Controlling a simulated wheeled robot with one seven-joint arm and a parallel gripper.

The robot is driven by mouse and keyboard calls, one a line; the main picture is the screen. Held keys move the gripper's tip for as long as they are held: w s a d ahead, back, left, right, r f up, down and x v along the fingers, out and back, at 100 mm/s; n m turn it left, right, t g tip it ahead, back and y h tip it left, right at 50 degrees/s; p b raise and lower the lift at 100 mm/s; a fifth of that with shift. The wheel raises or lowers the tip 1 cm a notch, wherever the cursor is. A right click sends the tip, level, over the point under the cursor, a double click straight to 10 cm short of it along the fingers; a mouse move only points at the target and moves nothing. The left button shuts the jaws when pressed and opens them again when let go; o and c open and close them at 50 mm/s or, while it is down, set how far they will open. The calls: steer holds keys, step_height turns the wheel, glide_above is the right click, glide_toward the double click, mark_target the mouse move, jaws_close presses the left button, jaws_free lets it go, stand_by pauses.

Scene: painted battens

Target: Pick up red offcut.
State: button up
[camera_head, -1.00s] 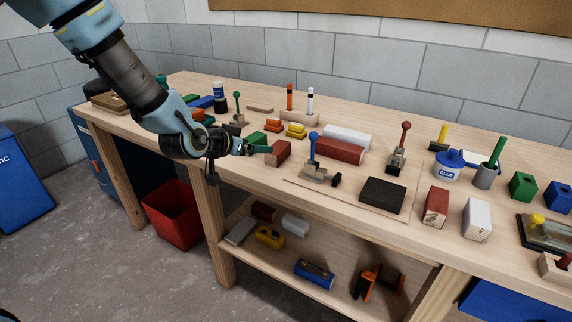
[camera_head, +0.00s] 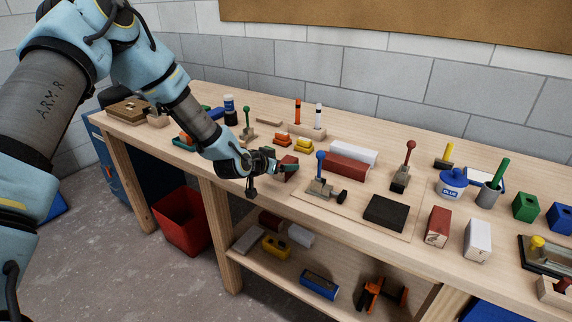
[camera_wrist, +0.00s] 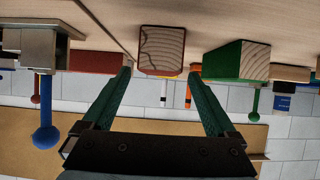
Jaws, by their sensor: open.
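The red offcut (camera_head: 288,160) is a short block on the workbench, left of the blue-knobbed toggle clamp. My gripper (camera_head: 290,170) is at it, and its teal fingers hide part of the block. In the wrist view, the red offcut (camera_wrist: 162,50) shows its wood-grain end towards me, with red along its edges. My gripper (camera_wrist: 162,75) is open, one fingertip to each side of the block. Gaps show between the fingers and the block, so it is not gripped.
A green block (camera_wrist: 237,60) stands close to one finger. The blue-knobbed clamp (camera_head: 320,180) is on the other side. A long red batten (camera_head: 348,168) and white batten (camera_head: 352,151) lie behind. A black pad (camera_head: 384,213) lies on the board.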

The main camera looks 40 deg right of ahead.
steer(key=shift+w+d+f, duration=0.1)
steer(key=shift+d+f, duration=0.1)
steer(key=shift+d, duration=0.05)
jaws_close()
stand_by(0.7)
